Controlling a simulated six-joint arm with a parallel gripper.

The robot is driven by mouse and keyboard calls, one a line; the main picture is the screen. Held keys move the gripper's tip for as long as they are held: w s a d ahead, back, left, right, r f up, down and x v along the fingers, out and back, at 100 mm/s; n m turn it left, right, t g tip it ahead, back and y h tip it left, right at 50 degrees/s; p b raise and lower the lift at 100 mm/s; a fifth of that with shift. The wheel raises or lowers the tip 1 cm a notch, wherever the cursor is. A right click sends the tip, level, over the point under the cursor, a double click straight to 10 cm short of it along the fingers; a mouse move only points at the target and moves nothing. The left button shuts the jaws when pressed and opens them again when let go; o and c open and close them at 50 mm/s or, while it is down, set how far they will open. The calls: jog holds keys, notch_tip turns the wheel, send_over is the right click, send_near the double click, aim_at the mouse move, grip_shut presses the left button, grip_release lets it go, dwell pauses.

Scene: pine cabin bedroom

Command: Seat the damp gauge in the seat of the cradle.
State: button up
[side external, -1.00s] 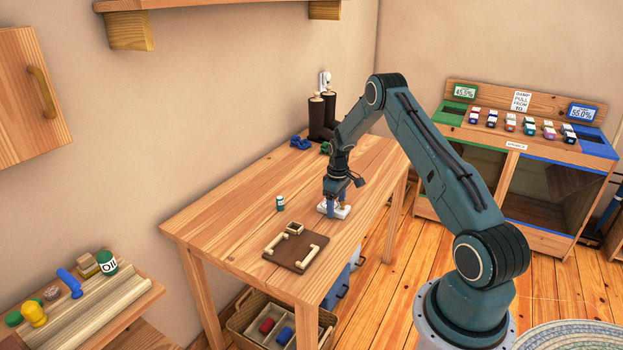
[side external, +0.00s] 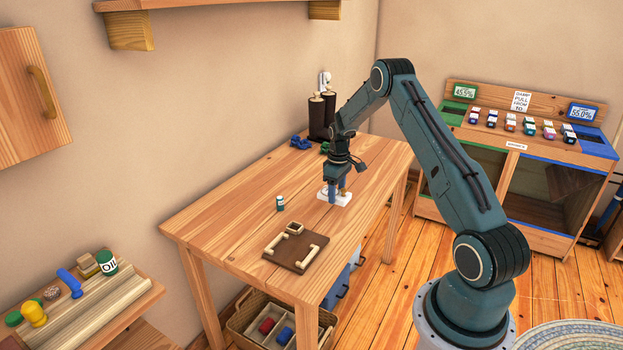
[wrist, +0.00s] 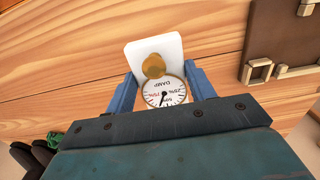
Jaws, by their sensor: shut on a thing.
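The damp gauge is a white block (wrist: 155,52) with a brass knob and a round dial marked DAMP (wrist: 163,92). My gripper (wrist: 164,88) is shut on it, with one blue finger on each side. In the side view, my gripper (side external: 338,190) holds the gauge (side external: 337,200) low over the right part of the table; the gap beneath is hard to judge.
A small teal-and-white bottle (side external: 280,203) stands on the wooden table (side external: 235,215) behind the cradle. Dark cylinders (side external: 322,115) and a blue item (side external: 300,142) stand at the table's far end. The tabletop between gauge and cradle is clear.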

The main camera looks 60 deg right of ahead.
notch_tip(320, 180, up, 15)
dwell(0.4)
jog(key=shift+a, duration=0.1)
dwell(0.4)
jog(key=r, duration=0.2)
send_over(294, 253)
jog(key=shift+f, duration=0.3)
jog(key=shift+f, duration=0.1)
notch_tip(294, 253, down, 20)
jog(key=shift+r, duration=0.15)
dwell(0.7)
